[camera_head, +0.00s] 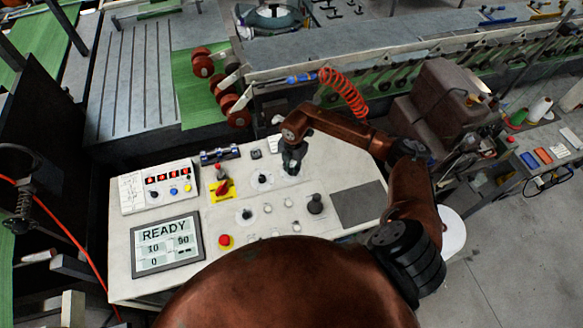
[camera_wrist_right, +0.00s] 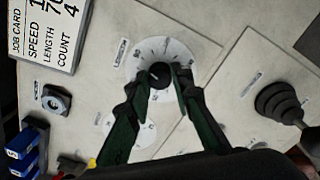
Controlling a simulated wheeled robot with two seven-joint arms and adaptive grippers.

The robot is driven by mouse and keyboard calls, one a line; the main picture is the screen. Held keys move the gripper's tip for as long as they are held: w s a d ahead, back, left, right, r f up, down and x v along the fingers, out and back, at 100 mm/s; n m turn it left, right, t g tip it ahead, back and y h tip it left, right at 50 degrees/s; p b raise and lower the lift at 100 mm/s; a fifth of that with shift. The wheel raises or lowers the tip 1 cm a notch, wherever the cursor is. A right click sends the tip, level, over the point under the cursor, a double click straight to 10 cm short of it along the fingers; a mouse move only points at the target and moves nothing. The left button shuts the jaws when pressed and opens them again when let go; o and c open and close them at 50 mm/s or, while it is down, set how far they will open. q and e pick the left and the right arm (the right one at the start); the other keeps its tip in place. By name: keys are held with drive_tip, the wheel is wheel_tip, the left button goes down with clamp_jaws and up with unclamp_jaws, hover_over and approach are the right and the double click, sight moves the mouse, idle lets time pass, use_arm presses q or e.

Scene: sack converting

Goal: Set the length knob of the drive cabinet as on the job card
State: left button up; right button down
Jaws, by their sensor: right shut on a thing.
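My right gripper (camera_head: 293,160) reaches down onto the pale top of the drive cabinet (camera_head: 345,163). In the right wrist view its two green fingers (camera_wrist_right: 166,80) are closed around a small black knob (camera_wrist_right: 159,70), which sits on a round white dial (camera_wrist_right: 165,52) with tick marks. The dial's small lettering is too blurred to read. The job card (camera_wrist_right: 45,38) shows at top left with lines for speed, length and count. Count reads 4; length begins with 7 and is cut off. The cabinet's screen (camera_head: 167,243) reads READY, 10, 90 and 0. My left gripper is out of view.
Other controls stand close by: a white dial (camera_head: 261,179), a red switch on a yellow plate (camera_head: 221,190), a red button (camera_head: 225,240) and a black bellows joystick (camera_head: 315,204). A box with red digits (camera_head: 159,186) stands at the left. A dark pad (camera_head: 358,204) lies at the right.

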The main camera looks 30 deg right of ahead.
sight(292, 169)
drive_tip(key=n+b, duration=0.4)
drive_tip(key=n, duration=0.1)
drive_tip(key=shift+f+b, duration=0.15)
drive_tip(key=shift+b, duration=0.2)
drive_tip(key=n+b, duration=0.3)
drive_tip(key=n, duration=0.1)
drive_tip(key=shift+n+b, duration=0.85)
drive_tip(key=shift+n, duration=0.45)
drive_tip(key=shift+r, duration=0.2)
drive_tip(key=c, duration=1.7)
unclamp_jaws()
drive_tip(key=r, duration=1.2)
drive_tip(key=shift+d, duration=0.25)
